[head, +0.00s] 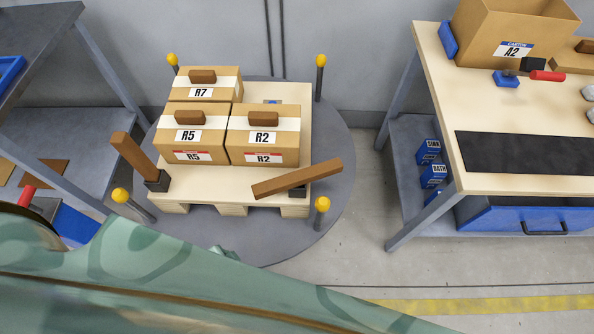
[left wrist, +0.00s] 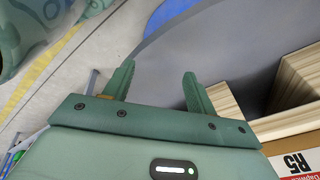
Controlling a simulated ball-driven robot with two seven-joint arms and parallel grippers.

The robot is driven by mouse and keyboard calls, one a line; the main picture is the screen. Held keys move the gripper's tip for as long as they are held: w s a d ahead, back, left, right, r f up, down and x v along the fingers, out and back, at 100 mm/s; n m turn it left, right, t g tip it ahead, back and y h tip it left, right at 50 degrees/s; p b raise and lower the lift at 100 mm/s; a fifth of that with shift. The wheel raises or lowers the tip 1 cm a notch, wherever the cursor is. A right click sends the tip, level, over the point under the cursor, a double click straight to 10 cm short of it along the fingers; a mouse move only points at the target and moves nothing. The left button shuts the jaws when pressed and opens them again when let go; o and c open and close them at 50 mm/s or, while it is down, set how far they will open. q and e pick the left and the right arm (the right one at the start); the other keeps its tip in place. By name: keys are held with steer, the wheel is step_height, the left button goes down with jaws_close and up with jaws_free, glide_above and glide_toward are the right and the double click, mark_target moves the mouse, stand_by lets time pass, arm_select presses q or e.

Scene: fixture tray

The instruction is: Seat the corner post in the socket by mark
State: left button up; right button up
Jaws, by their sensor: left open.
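In the head view a brown post (head: 133,157) stands with its lower end at a black socket (head: 157,181) on the pallet's front left corner. A second brown post (head: 297,179) slants across the front right corner, over another dark socket (head: 299,192) that it partly hides; I cannot tell whether it touches it. A small blue patch (head: 272,102) shows on the pallet behind box R2. My left gripper (left wrist: 158,70) is open and empty in the left wrist view, above the floor and the round platform's edge, beside the pallet. My right gripper is not in view.
Boxes R7 (head: 225,88), R5 (head: 185,146) and R2 (head: 262,146) crowd the pallet (head: 215,189). Yellow-topped poles (head: 320,75) ring the grey round platform (head: 335,130). A workbench (head: 430,60) stands right. My green arm covers the bottom foreground.

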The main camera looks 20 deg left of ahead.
arm_select(q)
steer(key=w+d+r+m+t, duration=0.1)
steer(key=w+d+r+t, duration=0.1)
steer(key=w+r, duration=0.5)
steer(key=w+d+r+m+t, duration=0.1)
steer(key=w+r, duration=0.4)
steer(key=r, duration=0.5)
steer(key=m+h, duration=0.2)
steer(key=h, duration=0.5)
glide_toward(297, 175)
steer(key=shift+g, duration=0.4)
steer(key=b+x, duration=0.1)
steer(key=x, duration=0.1)
steer(key=b+x, duration=0.1)
steer(key=x, duration=0.2)
steer(key=shift+w, duration=0.4)
steer(key=b+x, duration=0.2)
steer(key=x, duration=0.3)
steer(key=shift+s+d, duration=0.1)
steer(key=shift+d, duration=0.05)
steer(key=c, duration=1.2)
